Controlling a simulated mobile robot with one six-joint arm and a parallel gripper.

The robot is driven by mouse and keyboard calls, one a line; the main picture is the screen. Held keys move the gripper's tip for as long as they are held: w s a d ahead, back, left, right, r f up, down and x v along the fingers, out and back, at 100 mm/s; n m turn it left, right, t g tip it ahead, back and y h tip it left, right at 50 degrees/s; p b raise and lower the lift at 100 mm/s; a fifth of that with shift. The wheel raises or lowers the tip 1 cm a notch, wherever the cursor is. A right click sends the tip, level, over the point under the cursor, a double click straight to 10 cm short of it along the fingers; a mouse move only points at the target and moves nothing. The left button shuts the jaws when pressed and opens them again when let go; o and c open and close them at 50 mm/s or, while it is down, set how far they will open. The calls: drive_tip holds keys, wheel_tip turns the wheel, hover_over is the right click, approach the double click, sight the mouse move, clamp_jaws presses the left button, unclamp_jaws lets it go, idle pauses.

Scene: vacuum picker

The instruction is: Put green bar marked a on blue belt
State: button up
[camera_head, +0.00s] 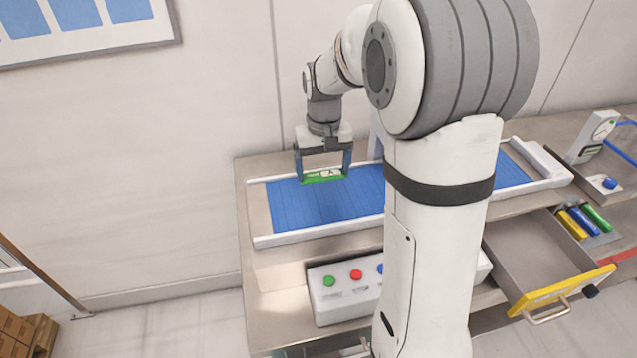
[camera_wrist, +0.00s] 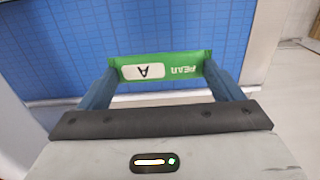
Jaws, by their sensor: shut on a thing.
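My gripper (camera_head: 323,177) is shut on the green bar (camera_head: 322,176), one blue finger at each end of it. The bar lies level between the fingertips, over the left part of the blue belt (camera_head: 290,205). The blue belt (camera_wrist: 150,25) fills the background there. I cannot tell whether the bar touches the belt or hangs just above it.
A control box (camera_head: 340,290) with green, red and blue buttons stands in front of the belt. An open drawer with a yellow front (camera_head: 562,290) is at the right; blue, yellow and green bars (camera_head: 585,222) lie near it. The belt's left end is otherwise clear.

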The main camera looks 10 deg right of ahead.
sight(322, 196)
drive_tip(key=shift+a+f+p, duration=0.1)
drive_tip(key=shift+f+p, duration=0.25)
drive_tip(key=shift+f, duration=2.5)
drive_tip(key=shift+s, duration=0.1)
drive_tip(key=shift+f, duration=0.2)
drive_tip(key=o, duration=0.8)
drive_tip(key=shift+r, duration=0.1)
